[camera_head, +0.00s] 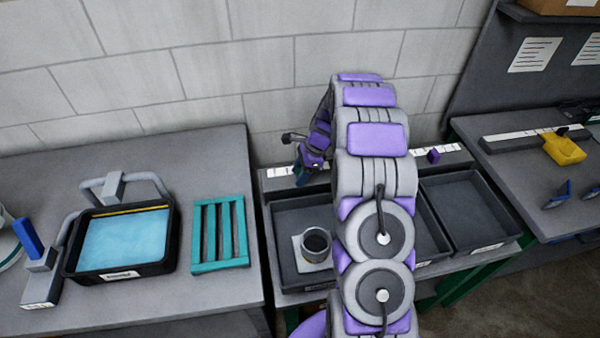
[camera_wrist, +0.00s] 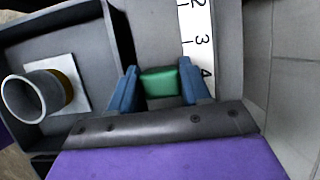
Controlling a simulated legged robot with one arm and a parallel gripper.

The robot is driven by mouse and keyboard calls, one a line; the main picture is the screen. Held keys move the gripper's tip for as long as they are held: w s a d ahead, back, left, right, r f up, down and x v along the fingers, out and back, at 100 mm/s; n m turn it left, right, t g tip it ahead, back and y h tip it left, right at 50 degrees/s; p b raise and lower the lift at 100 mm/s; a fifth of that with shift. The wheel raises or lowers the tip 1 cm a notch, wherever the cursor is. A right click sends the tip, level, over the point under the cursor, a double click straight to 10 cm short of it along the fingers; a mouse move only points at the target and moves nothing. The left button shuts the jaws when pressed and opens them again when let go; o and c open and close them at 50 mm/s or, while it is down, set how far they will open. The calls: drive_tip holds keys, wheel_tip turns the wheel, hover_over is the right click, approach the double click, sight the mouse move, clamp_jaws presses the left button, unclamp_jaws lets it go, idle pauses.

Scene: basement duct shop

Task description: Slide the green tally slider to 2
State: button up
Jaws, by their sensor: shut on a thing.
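The green tally slider (camera_wrist: 159,82) shows in the wrist view between the two blue fingers of my gripper (camera_wrist: 160,88), which is shut on it. A white number scale (camera_wrist: 198,40) runs beside it, with 2, 3 and 4 readable. The slider is about level with the 4. In the head view, my gripper (camera_head: 303,174) is down at the left part of the rail behind the trays, where the scale (camera_head: 278,172) shows as a white strip. The slider cannot be made out there, hidden by my gripper.
A grey cup (camera_head: 316,246) stands on a white square in the left tray (camera_head: 284,272). A purple slider (camera_head: 433,155) sits on the rail's right part. An empty tray (camera_head: 470,212) is at right. The left table holds a blue-filled black tray (camera_head: 124,270) and a teal rack (camera_head: 219,233).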

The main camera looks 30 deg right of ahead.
sight(271, 184)
drive_tip(key=shift+d, duration=0.35)
clamp_jaws()
drive_tip(key=a+p, duration=0.1)
drive_tip(key=a, duration=0.1)
drive_tip(key=w+a+p, duration=0.1)
drive_tip(key=a+p, duration=0.1)
drive_tip(key=a, duration=0.1)
drive_tip(key=w+a+p, duration=0.1)
drive_tip(key=a+p, duration=0.1)
drive_tip(key=a, duration=0.1)
drive_tip(key=shift+w+a, duration=0.15)
drive_tip(key=shift+o, duration=1.9)
unclamp_jaws()
drive_tip(key=o, duration=0.4)
drive_tip(key=shift+c, duration=0.2)
drive_tip(key=p+v, duration=0.3)
drive_tip(key=v, duration=1.4)
